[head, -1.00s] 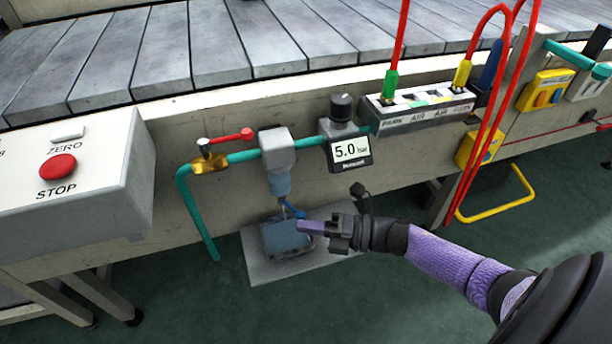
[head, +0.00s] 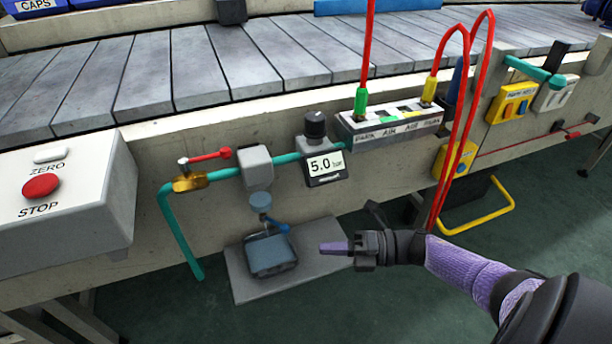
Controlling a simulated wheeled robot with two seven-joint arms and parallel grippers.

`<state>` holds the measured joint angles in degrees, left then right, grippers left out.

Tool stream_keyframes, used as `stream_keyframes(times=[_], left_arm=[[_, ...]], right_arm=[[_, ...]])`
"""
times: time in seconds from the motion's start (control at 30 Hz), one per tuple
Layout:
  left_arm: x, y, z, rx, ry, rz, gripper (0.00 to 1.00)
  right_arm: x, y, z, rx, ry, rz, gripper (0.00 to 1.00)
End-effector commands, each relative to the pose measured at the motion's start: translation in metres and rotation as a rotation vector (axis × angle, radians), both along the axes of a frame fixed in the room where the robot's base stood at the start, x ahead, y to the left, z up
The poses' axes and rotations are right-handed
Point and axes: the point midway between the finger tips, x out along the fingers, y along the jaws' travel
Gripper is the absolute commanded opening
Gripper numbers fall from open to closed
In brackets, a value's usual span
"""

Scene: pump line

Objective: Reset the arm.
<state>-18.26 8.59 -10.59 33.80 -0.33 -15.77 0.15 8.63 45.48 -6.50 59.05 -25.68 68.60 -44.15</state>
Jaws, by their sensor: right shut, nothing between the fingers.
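My right gripper (head: 338,248) comes in from the lower right in the head view. Its fingers are shut with nothing between them. They point left over the right part of a grey plate (head: 243,287), to the right of a blue-grey box (head: 270,255) and apart from it. The box sits on the plate below a grey filter housing (head: 256,167) with a blue bowl (head: 260,201). A small blue lever (head: 278,226) shows just above the box. My left gripper is not in view.
A white panel with a red STOP button (head: 42,187) stands at the left. A brass valve with a red handle (head: 210,157) and a gauge reading 5.0 bar (head: 325,165) sit on the teal pipe (head: 176,220). Red hoses (head: 466,110) hang at the right. A slatted conveyor (head: 220,65) runs behind.

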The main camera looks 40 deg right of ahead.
Motion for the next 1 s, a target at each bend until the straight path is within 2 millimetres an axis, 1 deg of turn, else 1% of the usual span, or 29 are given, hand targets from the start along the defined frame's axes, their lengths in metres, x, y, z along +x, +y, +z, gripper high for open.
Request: stream_keyframes(times=[0.03, 0.1, 0.2, 0.43, 0.63, 0.7, 0.73, 0.77, 0.83, 0.87, 0.9, 0.97, 1.0], left_arm=[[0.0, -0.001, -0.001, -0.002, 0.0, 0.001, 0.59], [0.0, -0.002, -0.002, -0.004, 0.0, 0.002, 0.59], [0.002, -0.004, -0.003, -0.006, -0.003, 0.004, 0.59], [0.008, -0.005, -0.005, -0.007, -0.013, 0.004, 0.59], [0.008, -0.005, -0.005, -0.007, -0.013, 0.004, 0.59], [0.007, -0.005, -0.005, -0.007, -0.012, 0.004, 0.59], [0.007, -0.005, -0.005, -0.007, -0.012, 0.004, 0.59], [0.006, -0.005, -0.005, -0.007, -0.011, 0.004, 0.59], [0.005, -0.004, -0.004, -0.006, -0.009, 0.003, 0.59], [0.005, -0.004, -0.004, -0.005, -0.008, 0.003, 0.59], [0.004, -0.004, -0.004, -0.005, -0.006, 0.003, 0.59], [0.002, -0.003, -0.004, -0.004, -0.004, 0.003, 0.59], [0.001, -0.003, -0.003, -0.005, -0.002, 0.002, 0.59]], right_arm=[[-0.003, -0.007, -0.001, -0.001, 0.003, -0.002, 0.0], [-0.006, -0.014, 0.0, -0.001, 0.001, 0.0, 0.0], [-0.009, -0.019, 0.001, 0.0, 0.0, 0.0, 0.0], [-0.009, -0.02, 0.001, 0.001, -0.001, 0.0, 0.0], [-0.009, -0.02, 0.001, 0.001, -0.001, 0.0, 0.0], [-0.01, -0.02, -0.003, 0.009, 0.016, -0.017, 0.0], [-0.011, -0.021, -0.011, 0.022, 0.048, -0.05, 0.0], [-0.013, -0.022, -0.023, 0.046, 0.099, -0.102, 0.0], [-0.028, -0.027, -0.07, 0.13, 0.293, -0.3, 0.0], [-0.04, -0.029, -0.096, 0.174, 0.4, -0.406, 0.0], [-0.062, -0.03, -0.132, 0.233, 0.551, -0.558, 0.0], [-0.105, -0.03, -0.181, 0.31, 0.769, -0.782, 0.0], [-0.138, -0.026, -0.209, 0.349, 0.903, -0.919, 0.0]])
